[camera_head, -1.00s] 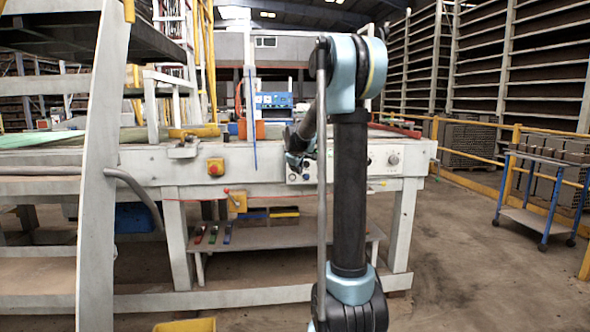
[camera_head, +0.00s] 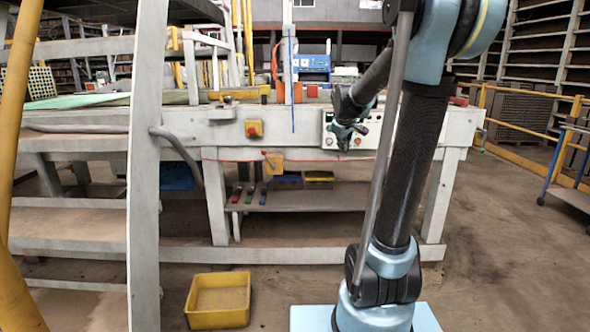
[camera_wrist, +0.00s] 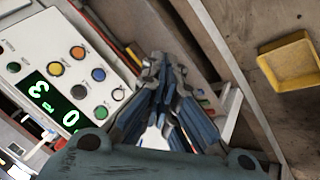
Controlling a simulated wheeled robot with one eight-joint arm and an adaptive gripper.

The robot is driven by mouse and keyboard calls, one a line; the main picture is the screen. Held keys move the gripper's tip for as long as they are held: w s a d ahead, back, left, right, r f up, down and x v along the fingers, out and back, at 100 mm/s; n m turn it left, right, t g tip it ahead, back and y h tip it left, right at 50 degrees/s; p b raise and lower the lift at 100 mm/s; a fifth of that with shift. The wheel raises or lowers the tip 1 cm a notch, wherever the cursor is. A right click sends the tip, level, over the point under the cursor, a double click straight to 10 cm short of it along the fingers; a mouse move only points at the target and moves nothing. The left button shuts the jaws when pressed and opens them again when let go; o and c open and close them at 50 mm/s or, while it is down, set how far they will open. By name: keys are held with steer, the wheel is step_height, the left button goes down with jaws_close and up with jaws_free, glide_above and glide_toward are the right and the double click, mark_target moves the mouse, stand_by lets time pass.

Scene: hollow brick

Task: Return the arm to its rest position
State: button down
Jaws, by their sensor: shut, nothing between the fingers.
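My arm rises at the right of the head view, with its upper part cut off by the top edge. It bends back down to my gripper (camera_head: 352,138), which hangs in front of the workbench's control panel (camera_head: 328,133). In the wrist view the fingers of my gripper (camera_wrist: 158,62) are together at the tips and empty. The control panel (camera_wrist: 60,68), with coloured buttons and green digits, lies to their left there. I cannot tell the exact gap between gripper and panel.
A white workbench (camera_head: 225,132) spans the middle. A yellow tray (camera_head: 218,300) lies on the floor and shows in the wrist view (camera_wrist: 290,62). A pale upright post (camera_head: 146,200) stands at left. A blue-framed cart (camera_head: 572,190) stands at right. Floor between tray and cart is partly open.

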steer(key=s+f+m+g, duration=0.1)
steer(key=s+f, duration=0.5)
steer(key=s, duration=0.7)
steer(key=s+f+m+g+y, duration=0.1)
steer(key=s+f, duration=0.5)
steer(key=s, duration=0.7)
steer(key=s+f+m+g, duration=0.2)
steer(key=s+f+m, duration=0.3)
steer(key=s, duration=0.8)
steer(key=shift+a+f+g+y, duration=0.3)
steer(key=shift+a+f+g, duration=0.1)
steer(key=shift+f, duration=0.05)
